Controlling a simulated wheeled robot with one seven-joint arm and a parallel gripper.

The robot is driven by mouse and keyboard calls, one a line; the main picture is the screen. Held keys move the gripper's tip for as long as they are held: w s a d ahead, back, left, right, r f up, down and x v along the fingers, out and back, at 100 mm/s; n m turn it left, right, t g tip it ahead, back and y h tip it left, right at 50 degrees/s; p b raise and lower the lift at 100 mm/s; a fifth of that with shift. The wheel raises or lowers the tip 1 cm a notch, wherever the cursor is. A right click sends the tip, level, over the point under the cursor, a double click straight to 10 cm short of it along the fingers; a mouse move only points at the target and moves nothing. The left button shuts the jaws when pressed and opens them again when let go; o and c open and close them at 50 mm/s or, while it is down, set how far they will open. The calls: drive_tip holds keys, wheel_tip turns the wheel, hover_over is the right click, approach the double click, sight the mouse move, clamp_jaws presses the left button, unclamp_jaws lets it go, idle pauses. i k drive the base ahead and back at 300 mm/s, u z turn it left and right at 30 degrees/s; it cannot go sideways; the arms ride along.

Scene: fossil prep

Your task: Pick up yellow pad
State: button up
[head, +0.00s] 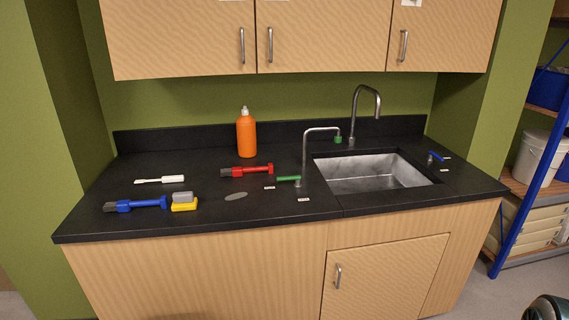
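The yellow pad (184,207) lies on the black countertop near its front edge, at the left. A grey block (182,197) sits on top of it and hides most of its upper face. The blue-handled brush (136,204) lies just to the left of the pad, its end close to it; I cannot tell whether they touch. My gripper is not in view. Only a rounded dark part, probably of my arm, shows at the bottom right corner, far from the pad.
On the black counter (258,208) are a white-handled tool (160,180), a red brush (246,170), a flat grey stone (236,196) and an orange bottle (246,137). A sink (370,173) with taps is at right. Cabinets (320,35) hang above.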

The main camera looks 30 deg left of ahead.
sight(183, 201)
drive_tip(key=u, duration=0.95)
drive_tip(key=i, duration=1.05)
drive_tip(key=u, duration=0.75)
